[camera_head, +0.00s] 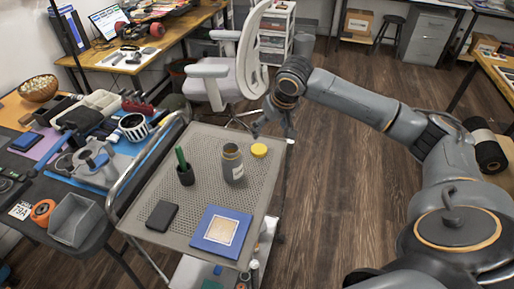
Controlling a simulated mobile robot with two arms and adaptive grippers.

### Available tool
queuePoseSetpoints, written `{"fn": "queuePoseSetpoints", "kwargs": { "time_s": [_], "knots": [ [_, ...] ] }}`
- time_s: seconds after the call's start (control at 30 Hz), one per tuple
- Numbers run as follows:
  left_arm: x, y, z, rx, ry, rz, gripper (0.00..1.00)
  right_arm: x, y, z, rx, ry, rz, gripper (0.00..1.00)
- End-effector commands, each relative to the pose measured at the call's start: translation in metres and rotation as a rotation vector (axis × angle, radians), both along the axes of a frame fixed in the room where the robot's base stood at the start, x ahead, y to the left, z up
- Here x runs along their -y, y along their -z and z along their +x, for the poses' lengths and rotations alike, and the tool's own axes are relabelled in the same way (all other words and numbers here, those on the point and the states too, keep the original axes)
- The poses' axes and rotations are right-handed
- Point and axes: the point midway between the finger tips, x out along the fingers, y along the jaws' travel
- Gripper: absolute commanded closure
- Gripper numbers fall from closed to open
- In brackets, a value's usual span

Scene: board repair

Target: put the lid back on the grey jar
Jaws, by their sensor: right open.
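The grey jar (232,165) stands upright on the perforated top of a cart (190,222). It carries a pale label, and its top shows no lid. A yellow lid (259,150) lies flat on the cart, right of the jar and near the cart's far right part. My right gripper (272,132) points down just above and behind the yellow lid, open and empty. Whether its fingertips touch anything is hard to tell at this size. My left gripper is not in view.
On the cart are a dark cup with a green item (185,172), a black box (162,215) and a blue framed piece (221,231). A cluttered workbench (88,222) stands to the left. An office chair (218,80) is behind the cart. Wooden floor lies open to the right.

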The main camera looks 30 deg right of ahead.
Motion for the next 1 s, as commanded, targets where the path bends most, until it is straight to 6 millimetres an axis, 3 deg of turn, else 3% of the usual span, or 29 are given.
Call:
{"fn": "queuePoseSetpoints", "kwargs": {
  "time_s": [0.27,0.5,0.7,1.0],
  "knots": [
    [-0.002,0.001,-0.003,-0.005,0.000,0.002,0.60,0.000,0.009,0.004,0.000,-0.001,0.002,0.23],
    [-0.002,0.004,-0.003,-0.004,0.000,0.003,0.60,0.002,0.052,0.022,-0.001,0.001,0.001,0.23],
    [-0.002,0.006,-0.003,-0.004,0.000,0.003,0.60,0.003,0.077,0.032,0.001,0.000,0.000,0.23],
    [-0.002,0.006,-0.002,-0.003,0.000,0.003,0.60,0.003,0.080,0.034,0.003,-0.001,-0.001,0.23]
  ]
}}
